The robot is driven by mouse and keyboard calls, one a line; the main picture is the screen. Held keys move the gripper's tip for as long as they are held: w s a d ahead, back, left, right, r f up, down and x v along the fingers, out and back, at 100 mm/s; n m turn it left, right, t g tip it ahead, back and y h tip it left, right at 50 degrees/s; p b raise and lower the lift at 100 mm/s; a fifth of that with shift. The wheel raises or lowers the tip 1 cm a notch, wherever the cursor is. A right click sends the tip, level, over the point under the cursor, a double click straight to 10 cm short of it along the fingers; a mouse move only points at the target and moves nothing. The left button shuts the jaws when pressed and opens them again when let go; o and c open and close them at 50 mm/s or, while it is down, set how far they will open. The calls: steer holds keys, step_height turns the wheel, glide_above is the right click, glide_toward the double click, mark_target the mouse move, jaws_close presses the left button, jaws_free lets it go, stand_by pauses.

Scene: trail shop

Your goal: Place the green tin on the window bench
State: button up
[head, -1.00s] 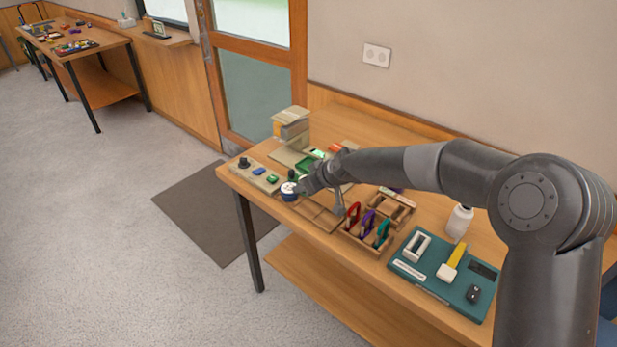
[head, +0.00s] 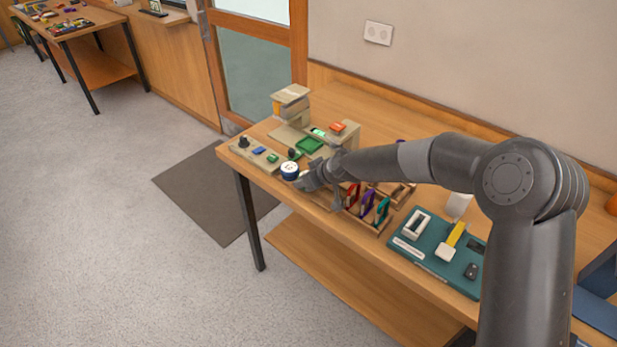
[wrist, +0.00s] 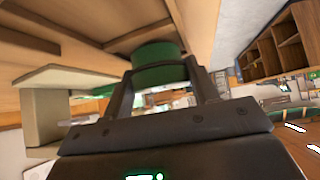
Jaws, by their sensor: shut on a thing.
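My gripper (wrist: 165,85) is shut on the green tin (wrist: 160,62), a round green body between its two fingers in the wrist view. The green tin cannot be made out clearly there. At the upper left, a wooden ledge (head: 178,17) under the window and a farther table (head: 105,20) show; I cannot tell which is the window bench.
A teal mat (head: 408,251) with tools lies to the right. A dark floor mat (head: 205,195) and open carpet lie left.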

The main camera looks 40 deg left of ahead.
steer(key=shift+f, duration=0.45)
steer(key=shift+s+d+f, duration=0.1)
steer(key=shift+d+f, duration=0.05)
steer(key=shift+f, duration=0.1)
steer(key=o, duration=0.8)
steer(key=shift+f, duration=0.15)
steer(key=o, duration=0.3)
steer(key=shift+s+f, duration=0.1)
steer(key=shift+s, duration=0.05)
steer(key=v, duration=0.7)
steer(key=w+r+v, duration=0.1)
steer(key=v, duration=0.3)
steer(key=shift+s+r, duration=0.1)
steer(key=shift+r, duration=0.05)
